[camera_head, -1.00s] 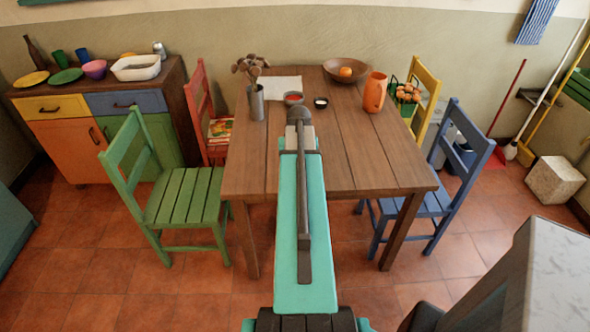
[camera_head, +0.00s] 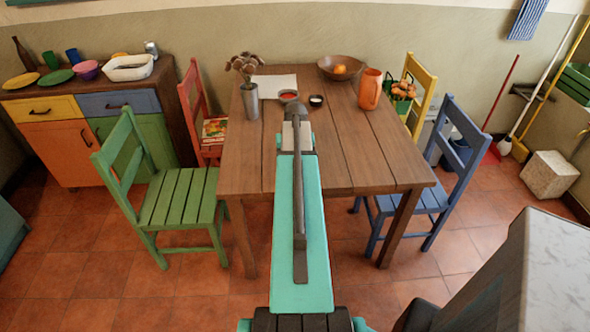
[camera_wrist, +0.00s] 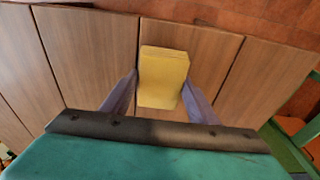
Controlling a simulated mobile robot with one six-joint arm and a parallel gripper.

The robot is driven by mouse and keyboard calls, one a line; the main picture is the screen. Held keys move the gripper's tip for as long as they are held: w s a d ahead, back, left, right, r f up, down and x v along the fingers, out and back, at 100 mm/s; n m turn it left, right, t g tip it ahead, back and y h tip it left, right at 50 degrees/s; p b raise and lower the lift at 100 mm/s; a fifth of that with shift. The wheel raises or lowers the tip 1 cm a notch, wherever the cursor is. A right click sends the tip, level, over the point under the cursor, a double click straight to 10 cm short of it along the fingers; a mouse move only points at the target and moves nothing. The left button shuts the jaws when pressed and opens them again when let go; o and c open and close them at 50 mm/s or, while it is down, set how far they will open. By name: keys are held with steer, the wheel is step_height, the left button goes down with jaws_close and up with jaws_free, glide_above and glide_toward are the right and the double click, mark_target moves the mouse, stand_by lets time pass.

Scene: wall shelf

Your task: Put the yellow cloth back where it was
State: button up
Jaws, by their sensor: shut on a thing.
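The yellow cloth (camera_wrist: 163,78) looks like a folded block in the wrist view. It sits between the two fingers of my gripper (camera_wrist: 160,95), which is shut on it. The wooden table top (camera_wrist: 85,50) lies behind the cloth; I cannot tell whether the cloth touches it. In the head view my teal arm stretches over the front of the table (camera_head: 350,150) and hides my gripper and the cloth.
On the table stand a vase of dried flowers (camera_head: 249,100), white paper (camera_head: 273,84), two small bowls, a wooden bowl (camera_head: 339,68) and an orange jug (camera_head: 370,90). Green (camera_head: 180,200), red and blue (camera_head: 430,200) chairs surround it. A marble-topped unit (camera_head: 550,270) is at front right.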

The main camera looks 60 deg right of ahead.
steer(key=shift+w+f+b, duration=0.1)
steer(key=shift+f+b, duration=0.25)
steer(key=shift+f, duration=0.5)
steer(key=shift+f, duration=0.2)
steer(key=o, duration=1)
steer(key=shift+r, duration=0.1)
steer(key=shift+s+a+r+b, duration=0.2)
steer(key=shift+a+r+b, duration=0.1)
steer(key=shift+r, duration=1.7)
steer(key=shift+s+a+r+b, duration=0.2)
steer(key=shift+r+b, duration=0.05)
steer(key=shift+r, duration=1.8)
steer(key=shift+s+a+r+b, duration=0.2)
steer(key=shift+a+r+b, duration=0.1)
steer(key=shift+r, duration=1.7)
